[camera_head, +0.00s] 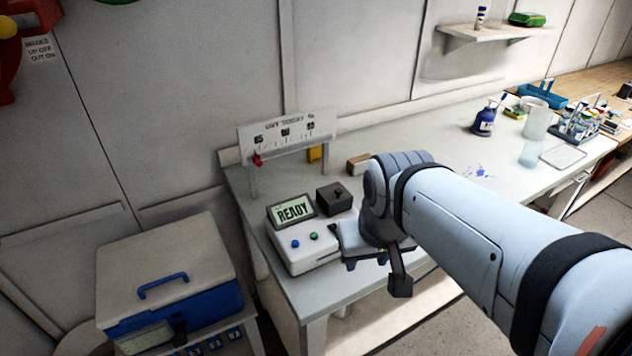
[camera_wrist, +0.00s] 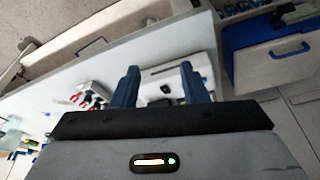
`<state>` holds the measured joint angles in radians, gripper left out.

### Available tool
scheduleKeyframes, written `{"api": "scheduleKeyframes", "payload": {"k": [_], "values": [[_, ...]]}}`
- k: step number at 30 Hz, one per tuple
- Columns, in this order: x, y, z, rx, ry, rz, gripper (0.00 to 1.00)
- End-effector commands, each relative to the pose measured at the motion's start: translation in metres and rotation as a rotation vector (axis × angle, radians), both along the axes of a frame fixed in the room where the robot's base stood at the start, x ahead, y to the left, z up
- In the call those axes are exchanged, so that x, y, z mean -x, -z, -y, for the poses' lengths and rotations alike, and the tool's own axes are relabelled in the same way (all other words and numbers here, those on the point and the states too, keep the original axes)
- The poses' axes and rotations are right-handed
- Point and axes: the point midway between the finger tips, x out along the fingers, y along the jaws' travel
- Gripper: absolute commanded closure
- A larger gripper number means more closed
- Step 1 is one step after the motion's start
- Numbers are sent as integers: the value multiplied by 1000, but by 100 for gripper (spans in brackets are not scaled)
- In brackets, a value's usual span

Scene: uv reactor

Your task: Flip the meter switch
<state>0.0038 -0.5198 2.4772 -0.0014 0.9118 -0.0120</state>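The meter (camera_head: 300,252) is a white box with a raised display reading READY, a blue button and a green button. It stands near the front left of the table. I cannot make out a switch on it for sure; my gripper hides its right end. My gripper (camera_head: 366,262) is just right of the meter, close to it, with its fingers partly hidden by my wrist in the head view. In the wrist view, my gripper (camera_wrist: 158,80) shows two blue fingers apart with nothing held. The meter (camera_wrist: 178,74) appears beyond and between them, with dark spots on its face.
A black box (camera_head: 334,199) stands behind the meter. A gauge panel (camera_head: 287,132) with a red pointer is at the back. A blue and white case (camera_head: 168,265) is at left. Bottles and a test-tube rack (camera_head: 580,124) are at far right. The table's middle is mostly clear.

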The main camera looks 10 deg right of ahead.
Motion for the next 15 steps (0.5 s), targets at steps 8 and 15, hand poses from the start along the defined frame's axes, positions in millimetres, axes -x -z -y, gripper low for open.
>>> {"api": "scheduleKeyframes", "payload": {"k": [8,15], "values": [[-85,6,1,22,-116,-105,60],[-173,30,-2,37,-233,-211,60]]}}
